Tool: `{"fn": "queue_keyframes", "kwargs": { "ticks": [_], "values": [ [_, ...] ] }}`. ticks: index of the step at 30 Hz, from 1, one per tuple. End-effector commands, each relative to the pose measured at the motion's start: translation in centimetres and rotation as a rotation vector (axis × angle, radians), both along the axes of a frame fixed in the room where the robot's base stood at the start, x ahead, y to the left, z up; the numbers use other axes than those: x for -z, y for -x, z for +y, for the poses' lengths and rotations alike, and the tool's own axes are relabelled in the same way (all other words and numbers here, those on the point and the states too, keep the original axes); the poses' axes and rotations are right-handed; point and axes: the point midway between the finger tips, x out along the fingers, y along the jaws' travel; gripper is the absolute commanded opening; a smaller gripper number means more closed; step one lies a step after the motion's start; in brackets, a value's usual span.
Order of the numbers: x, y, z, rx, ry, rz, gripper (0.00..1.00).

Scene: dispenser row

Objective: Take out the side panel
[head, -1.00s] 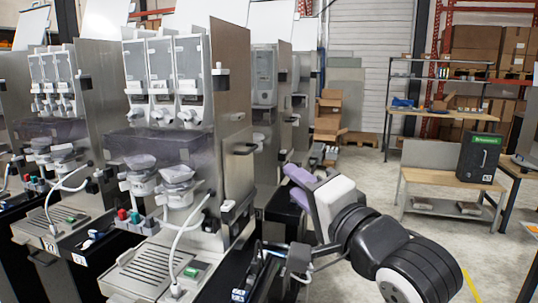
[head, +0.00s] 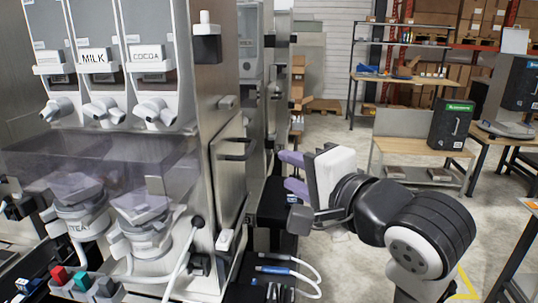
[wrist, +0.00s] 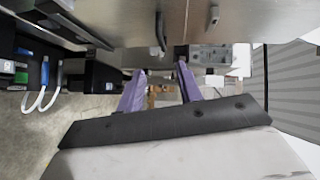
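The side panel (head: 228,180) is a brushed-metal plate on the right side of the nearest dispenser, with a dark bar handle (head: 235,148) near its upper part. It looks closed in place. My gripper (head: 288,172) is to the right of the panel, apart from it, with its two purple fingers spread and nothing between them. In the wrist view the fingers (wrist: 160,90) also stand apart. A dark handle (wrist: 160,32) on a metal face shows above them there; I cannot tell whether it is the same handle.
The dispenser's MILK (head: 97,58) and COCOA (head: 152,55) canisters are at left. White hoses (head: 300,270) stick out low beside the panel. A wooden bench (head: 415,147) with a black box (head: 450,125) stands at back right. Floor between is clear.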

Motion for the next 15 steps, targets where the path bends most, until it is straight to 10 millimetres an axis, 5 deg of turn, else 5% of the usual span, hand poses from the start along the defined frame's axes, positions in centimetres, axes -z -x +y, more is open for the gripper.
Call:
{"fn": "queue_keyframes", "kwargs": {
  "ticks": [8,15],
  "values": [
    [0.0,-0.7,0.4,-0.002,0.000,0.002,0.36],
    [0.5,-4.2,2.4,-0.003,-0.001,0.003,0.36]
  ]
}}
